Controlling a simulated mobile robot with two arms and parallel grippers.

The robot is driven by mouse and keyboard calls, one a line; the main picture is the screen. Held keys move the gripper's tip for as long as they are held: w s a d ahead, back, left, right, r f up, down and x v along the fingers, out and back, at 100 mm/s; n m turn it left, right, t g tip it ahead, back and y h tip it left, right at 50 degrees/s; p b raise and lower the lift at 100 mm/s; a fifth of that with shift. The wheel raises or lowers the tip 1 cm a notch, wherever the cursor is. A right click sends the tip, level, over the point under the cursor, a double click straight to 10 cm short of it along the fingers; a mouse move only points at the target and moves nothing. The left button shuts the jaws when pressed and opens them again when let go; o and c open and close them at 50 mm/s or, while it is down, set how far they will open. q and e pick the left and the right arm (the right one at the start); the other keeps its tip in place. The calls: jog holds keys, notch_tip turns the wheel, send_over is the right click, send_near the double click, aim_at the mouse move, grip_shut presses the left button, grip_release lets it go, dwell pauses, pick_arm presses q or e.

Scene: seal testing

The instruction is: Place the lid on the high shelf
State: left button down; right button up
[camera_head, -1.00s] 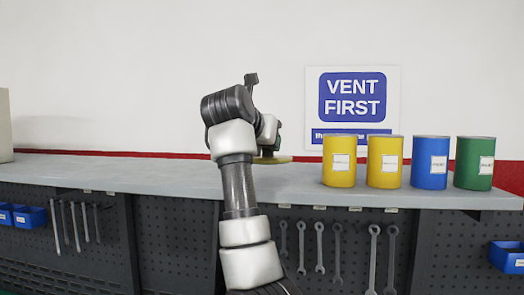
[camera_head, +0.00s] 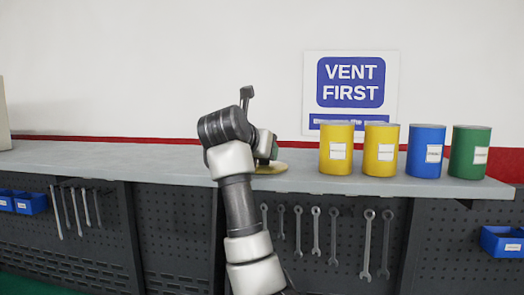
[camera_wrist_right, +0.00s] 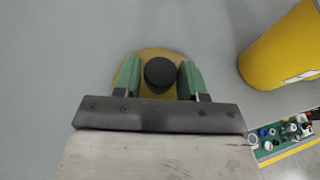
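The lid is a flat yellow disc (camera_head: 270,169) with a round black knob (camera_wrist_right: 160,73). In the head view it appears to lie flat on the grey shelf top (camera_head: 100,158), left of the cans, partly hidden by my right arm. My right gripper (camera_wrist_right: 160,78) has green fingers on either side of the knob, with narrow gaps seen from above; it looks open around it. In the head view the gripper (camera_head: 266,148) is mostly hidden behind the wrist. My left gripper is not in view.
Two yellow cans (camera_head: 337,149), a blue can (camera_head: 426,151) and a green can (camera_head: 469,152) stand right of the lid. A yellow can (camera_wrist_right: 285,45) shows close by in the wrist view. Wrenches (camera_head: 315,230) hang below.

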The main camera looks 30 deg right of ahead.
jog(key=shift+o, duration=1.3)
jog(key=shift+r, duration=0.2)
jog(key=b+v, duration=0.1)
jog(key=v, duration=0.1)
jog(key=b+v, duration=0.1)
jog(key=shift+s+a+f+b, duration=0.15)
jog(key=shift+s+a+b, duration=0.05)
jog(key=shift+a+b, duration=0.15)
jog(key=b+v, duration=0.3)
jog(key=v, duration=0.5)
jog(key=shift+r, duration=0.4)
jog(key=shift+d, duration=0.1)
